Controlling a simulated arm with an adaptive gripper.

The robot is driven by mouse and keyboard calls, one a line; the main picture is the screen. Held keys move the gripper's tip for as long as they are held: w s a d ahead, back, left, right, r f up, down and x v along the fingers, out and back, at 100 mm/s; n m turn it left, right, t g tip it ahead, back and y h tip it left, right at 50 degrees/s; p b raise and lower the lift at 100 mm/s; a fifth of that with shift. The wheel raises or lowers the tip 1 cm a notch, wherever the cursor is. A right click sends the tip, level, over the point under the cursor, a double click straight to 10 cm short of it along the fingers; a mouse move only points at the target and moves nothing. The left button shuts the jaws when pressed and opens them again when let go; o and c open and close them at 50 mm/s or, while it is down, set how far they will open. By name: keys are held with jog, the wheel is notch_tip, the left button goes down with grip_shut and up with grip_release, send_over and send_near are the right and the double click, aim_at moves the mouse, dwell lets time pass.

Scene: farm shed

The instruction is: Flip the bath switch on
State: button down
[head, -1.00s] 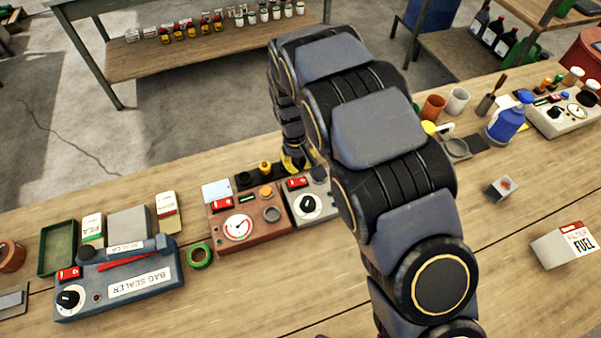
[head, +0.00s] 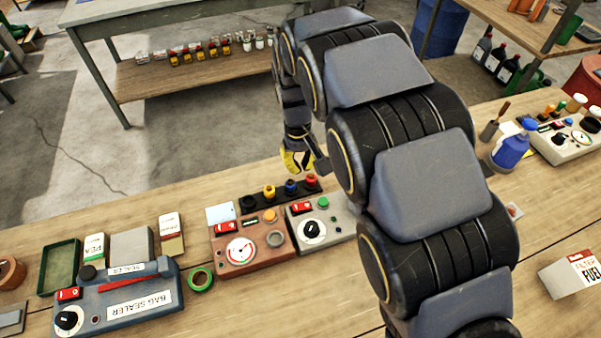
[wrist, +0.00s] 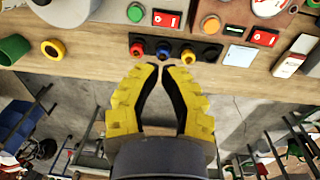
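No label reading "bath" is legible, so I cannot tell which switch is the bath one. A red rocker switch (head: 301,207) sits on a grey box (head: 336,226) with a black dial and green button; it also shows in the wrist view (wrist: 166,19). Another red switch (head: 225,227) is on the brown gauge box (head: 262,262), also in the wrist view (wrist: 263,38). A third red switch (head: 69,293) is on the blue bag sealer (head: 118,303). My gripper (head: 297,160) is beyond the bench's far edge, empty, fingertips a narrow gap apart (wrist: 164,68), touching no switch.
A black strip with several coloured knobs (head: 290,187) lies between my gripper and the two boxes. A green tape roll (head: 200,279), a green tray (head: 60,267) and seed packets stand left. A blue spray bottle (head: 510,150) and fuel filter box (head: 568,273) are right.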

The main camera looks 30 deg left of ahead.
aim_at(299, 205)
jog(key=shift+w+d+r+g+y, duration=0.15)
jog(key=shift+w+d+g+y, duration=0.75)
jog(key=shift+g+y, duration=0.1)
jog(key=f, duration=0.4)
jog(key=s+a+f, duration=0.1)
jog(key=f, duration=0.4)
jog(key=s+a+f, duration=0.1)
jog(key=f, duration=0.3)
jog(key=shift+f, duration=0.35)
